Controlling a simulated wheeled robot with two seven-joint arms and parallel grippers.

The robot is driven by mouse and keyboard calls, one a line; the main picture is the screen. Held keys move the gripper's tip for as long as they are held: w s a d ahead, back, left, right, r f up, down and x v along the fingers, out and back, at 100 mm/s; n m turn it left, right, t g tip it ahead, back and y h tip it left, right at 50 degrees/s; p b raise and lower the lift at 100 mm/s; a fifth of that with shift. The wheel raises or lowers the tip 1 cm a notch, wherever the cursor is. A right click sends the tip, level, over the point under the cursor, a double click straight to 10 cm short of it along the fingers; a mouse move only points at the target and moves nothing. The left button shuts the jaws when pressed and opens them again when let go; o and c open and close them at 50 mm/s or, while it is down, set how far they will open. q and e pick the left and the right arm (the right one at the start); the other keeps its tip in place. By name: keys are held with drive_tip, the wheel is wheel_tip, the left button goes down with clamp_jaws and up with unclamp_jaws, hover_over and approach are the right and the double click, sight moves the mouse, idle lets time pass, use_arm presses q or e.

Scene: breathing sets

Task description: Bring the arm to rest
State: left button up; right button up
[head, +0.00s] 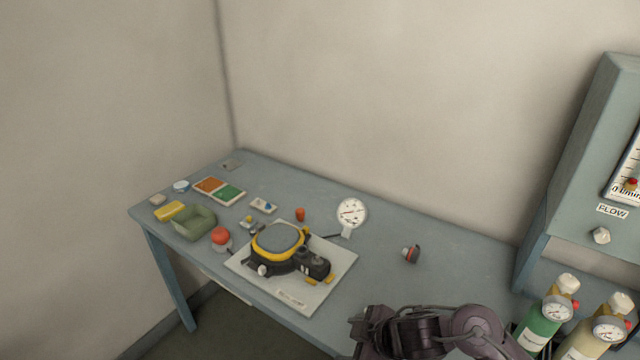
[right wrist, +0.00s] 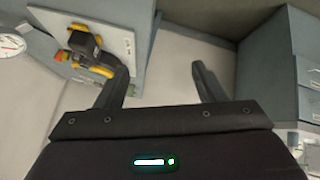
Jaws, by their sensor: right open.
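My right gripper shows in the right wrist view (right wrist: 163,84), its two dark fingers spread wide with nothing between them. In the head view my dark right arm comes in at the bottom, over the table's front edge; its fingertips are hard to make out there. The yellow-and-black breathing set (head: 280,245) lies on a white board (head: 300,293) on the table, left of my arm. In the right wrist view the set (right wrist: 90,50) is at upper left, apart from the fingers. My left gripper is not in view.
The blue-grey table (head: 385,275) also holds a gauge (head: 351,213), a green tray (head: 194,224), a red-topped button (head: 221,238) and a small round fitting (head: 411,254). A green cylinder (head: 541,325), a cream cylinder (head: 590,340) and a flow panel (head: 585,190) stand at right.

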drive_tip(key=s+d+m+g+h, duration=0.2)
drive_tip(key=s+d+m+h, duration=0.4)
drive_tip(key=s+d+m, duration=0.8)
wheel_tip(320, 180, down, 32)
drive_tip(key=s+n+g+b, duration=0.1)
drive_tip(key=s+b, duration=0.1)
drive_tip(key=b, duration=0.2)
use_arm(q)
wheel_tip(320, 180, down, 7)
drive_tip(key=b, duration=0.3)
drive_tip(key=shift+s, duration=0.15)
use_arm(e)
drive_tip(key=s+d+f+g, duration=0.1)
drive_tip(key=s+d+f, duration=0.1)
drive_tip(key=s+f, duration=1.8)
wheel_tip(320, 180, down, 2)
drive_tip(key=shift+d+f+n, duration=0.2)
drive_tip(key=shift+d+n, duration=0.1)
drive_tip(key=shift+d, duration=0.05)
